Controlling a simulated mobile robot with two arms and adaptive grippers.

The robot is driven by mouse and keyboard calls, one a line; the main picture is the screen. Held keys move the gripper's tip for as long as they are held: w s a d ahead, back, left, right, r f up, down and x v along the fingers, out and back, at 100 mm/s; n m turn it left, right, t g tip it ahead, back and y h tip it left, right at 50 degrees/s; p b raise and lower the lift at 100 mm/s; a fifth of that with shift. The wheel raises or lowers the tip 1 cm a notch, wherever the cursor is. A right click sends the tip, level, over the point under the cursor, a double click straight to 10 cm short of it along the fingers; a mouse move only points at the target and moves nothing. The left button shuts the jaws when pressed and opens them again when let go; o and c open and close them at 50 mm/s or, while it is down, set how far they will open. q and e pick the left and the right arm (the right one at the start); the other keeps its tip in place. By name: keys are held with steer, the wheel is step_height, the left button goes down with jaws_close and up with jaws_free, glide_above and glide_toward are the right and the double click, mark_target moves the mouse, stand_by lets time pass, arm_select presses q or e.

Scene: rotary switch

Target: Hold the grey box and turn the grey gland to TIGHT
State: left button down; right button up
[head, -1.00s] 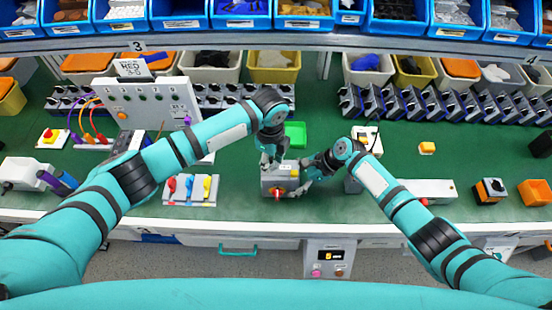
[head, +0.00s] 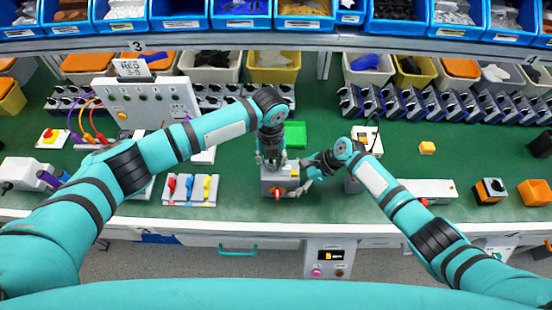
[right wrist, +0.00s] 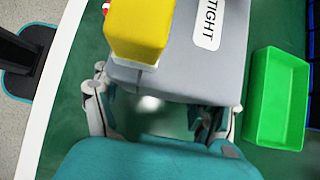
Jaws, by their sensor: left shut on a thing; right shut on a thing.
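The grey box (head: 268,186) stands near the front edge of the bench, with a red knob (head: 278,192) on its front. In the right wrist view the grey box (right wrist: 180,70) shows a white TIGHT label (right wrist: 208,24) and a yellow part (right wrist: 138,32). My right gripper (head: 315,168) is at the box's right side, shut on the box; its fingers (right wrist: 160,112) straddle the box's body. My left gripper (head: 270,160) points down at the box's back edge, shut on the grey gland, which its fingers hide. The gland's setting cannot be read.
A green tray (head: 295,133) stands close behind the box; it also shows in the right wrist view (right wrist: 277,100). A panel with red, blue and yellow levers (head: 190,202) lies to the left. The bench's front edge (head: 250,227) is close.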

arm_select(q)
steer(key=c, duration=1)
jaws_free()
steer(key=shift+r, duration=2.75)
steer(key=shift+c, duration=0.2)
step_height(320, 180, up, 3)
steer(key=shift+r, duration=0.15)
steer(key=shift+f, duration=4.45)
steer(key=shift+c, duration=0.4)
jaws_close()
